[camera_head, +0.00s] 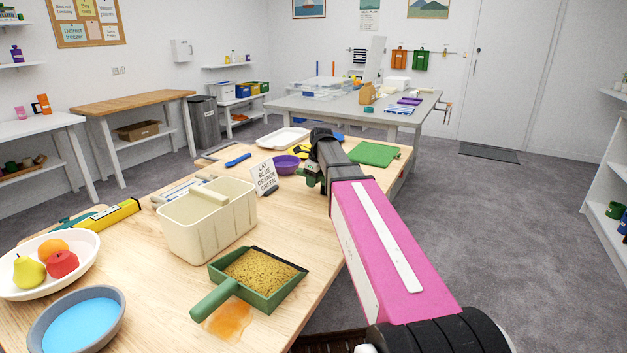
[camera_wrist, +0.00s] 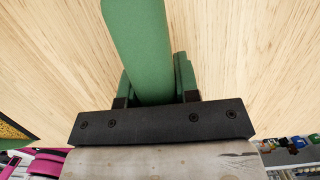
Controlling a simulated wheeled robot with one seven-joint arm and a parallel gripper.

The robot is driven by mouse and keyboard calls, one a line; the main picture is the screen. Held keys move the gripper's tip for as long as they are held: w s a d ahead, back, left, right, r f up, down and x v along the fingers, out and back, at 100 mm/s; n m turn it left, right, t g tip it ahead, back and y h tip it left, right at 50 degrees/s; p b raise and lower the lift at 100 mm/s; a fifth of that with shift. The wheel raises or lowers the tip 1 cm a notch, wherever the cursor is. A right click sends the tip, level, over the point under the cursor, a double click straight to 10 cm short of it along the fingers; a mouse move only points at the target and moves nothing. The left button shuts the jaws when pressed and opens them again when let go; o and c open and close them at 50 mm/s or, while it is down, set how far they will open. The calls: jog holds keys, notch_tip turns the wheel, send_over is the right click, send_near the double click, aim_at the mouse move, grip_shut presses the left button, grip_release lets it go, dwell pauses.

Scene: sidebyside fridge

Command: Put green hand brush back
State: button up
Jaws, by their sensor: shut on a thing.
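In the head view my wrist and arm hide most of the brush. The wood grain lies beneath it; I cannot tell whether it touches the table. A green dustpan (camera_head: 285,293) full of brown grains lies at the table's front.
An orange spill (camera_head: 230,320) lies by the dustpan handle.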

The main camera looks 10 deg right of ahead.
jog(key=shift+f, duration=0.25)
dwell(0.4)
jog(key=o, duration=1)
jog(key=r, duration=0.3)
jog(key=d+r, duration=0.1)
jog(key=r, duration=0.3)
jog(key=s+r, duration=0.1)
jog(key=r, duration=0.2)
jog(key=shift+d+r, duration=0.3)
